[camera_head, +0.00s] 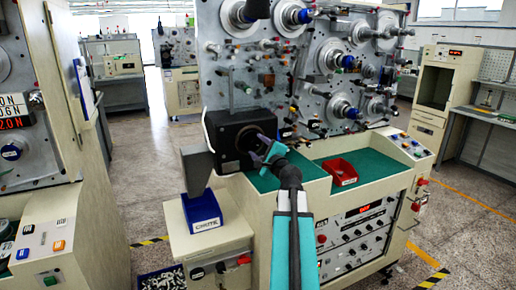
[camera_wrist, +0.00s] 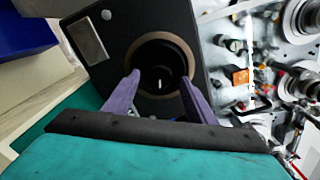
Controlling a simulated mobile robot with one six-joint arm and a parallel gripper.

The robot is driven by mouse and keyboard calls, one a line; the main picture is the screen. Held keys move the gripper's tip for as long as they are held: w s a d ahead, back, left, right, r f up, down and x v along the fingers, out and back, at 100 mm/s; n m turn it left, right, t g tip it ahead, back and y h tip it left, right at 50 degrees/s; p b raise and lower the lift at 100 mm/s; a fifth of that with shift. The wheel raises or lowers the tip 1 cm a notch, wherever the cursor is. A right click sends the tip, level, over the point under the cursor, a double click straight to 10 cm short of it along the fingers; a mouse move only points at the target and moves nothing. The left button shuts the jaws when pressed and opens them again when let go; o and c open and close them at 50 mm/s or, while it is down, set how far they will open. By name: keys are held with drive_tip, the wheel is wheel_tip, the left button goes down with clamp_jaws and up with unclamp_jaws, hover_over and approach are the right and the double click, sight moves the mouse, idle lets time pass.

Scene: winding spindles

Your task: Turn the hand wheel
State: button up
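A black box (camera_head: 222,128) is mounted at the lower left of the machine's grey panel and fills the upper middle of the wrist view (camera_wrist: 127,28). A round dark recess with a brownish rim (camera_wrist: 160,38) is set in its face, with a small pale mark near the centre. I cannot tell for sure whether this round part is the hand wheel. My gripper (camera_head: 264,149) is right in front of the box face. In the wrist view, its two purple fingers (camera_wrist: 159,80) are apart, one on each side of the recess, with nothing seen between them. Whether they touch it is unclear.
The grey panel (camera_head: 215,75) carries several spindles and knobs near my arm. A blue bin (camera_head: 203,212) sits below left, and a red tray (camera_head: 340,172) lies on the green worktop (camera_head: 375,165) to the right. Another machine (camera_head: 95,225) stands at the left. Floor shows between them.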

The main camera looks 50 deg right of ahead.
drive_tip(key=shift+s+a, duration=0.1)
drive_tip(key=shift+s, duration=0.05)
drive_tip(key=b+v, duration=0.5)
drive_tip(key=v, duration=0.3)
drive_tip(key=shift+f, duration=0.15)
idle(0.3)
drive_tip(key=s+b, duration=0.1)
drive_tip(key=b, duration=0.2)
drive_tip(key=shift+a, duration=0.2)
drive_tip(key=b+v, duration=0.1)
drive_tip(key=b, duration=0.4)
drive_tip(key=shift+s+a, duration=0.1)
drive_tip(key=shift+s, duration=0.2)
drive_tip(key=shift+b+v, duration=1.35)
drive_tip(key=shift+b, duration=0.05)
